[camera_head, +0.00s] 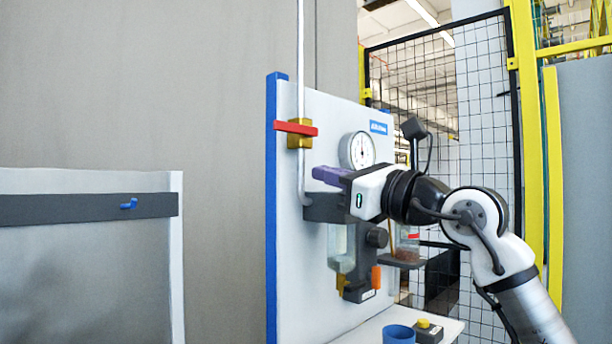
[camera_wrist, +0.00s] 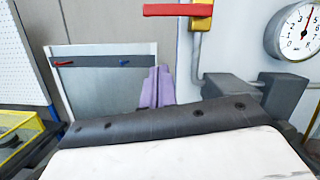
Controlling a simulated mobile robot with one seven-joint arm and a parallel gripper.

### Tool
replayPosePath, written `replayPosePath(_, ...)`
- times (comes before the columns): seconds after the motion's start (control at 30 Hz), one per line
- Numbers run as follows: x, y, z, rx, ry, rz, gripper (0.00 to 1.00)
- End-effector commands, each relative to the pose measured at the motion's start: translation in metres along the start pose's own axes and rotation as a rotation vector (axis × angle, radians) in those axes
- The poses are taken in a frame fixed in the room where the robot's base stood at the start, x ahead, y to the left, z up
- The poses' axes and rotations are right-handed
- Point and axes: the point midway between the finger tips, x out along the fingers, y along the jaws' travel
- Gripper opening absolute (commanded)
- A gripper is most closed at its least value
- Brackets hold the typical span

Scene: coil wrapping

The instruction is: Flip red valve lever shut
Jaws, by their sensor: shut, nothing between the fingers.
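The red valve lever (camera_head: 296,128) lies roughly horizontal, across the vertical pipe, on a yellow valve body (camera_head: 300,141) high on the panel. In the wrist view the lever (camera_wrist: 178,9) is at the top edge, pointing left from the valve body (camera_wrist: 202,20). My gripper (camera_head: 318,173) has purple fingers, shut and empty. In the head view they are below the lever and slightly right of it, apart from it. In the wrist view my gripper's fingers (camera_wrist: 157,70) point away from the camera, below and left of the lever.
The pale panel (camera_head: 300,270) with a blue edge carries a pipe (camera_head: 301,60) and a round gauge (camera_head: 357,150), right of the lever. Below are a filter unit (camera_head: 341,248), a blue cup (camera_head: 398,334) and a yellow button box (camera_head: 428,330).

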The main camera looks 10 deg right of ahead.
Motion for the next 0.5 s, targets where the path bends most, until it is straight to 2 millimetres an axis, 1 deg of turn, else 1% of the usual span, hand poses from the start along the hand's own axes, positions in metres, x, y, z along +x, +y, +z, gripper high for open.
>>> replayPosePath(0.03, -0.009, 0.001, -0.002, 0.000, 0.000, -0.001, 0.00)
replayPosePath(0.1, -0.017, 0.001, -0.001, 0.000, 0.000, -0.001, 0.00)
replayPosePath(0.2, -0.024, 0.002, 0.000, 0.000, 0.000, 0.000, 0.00)
replayPosePath(0.5, -0.026, 0.002, 0.001, 0.000, 0.000, 0.002, 0.00)
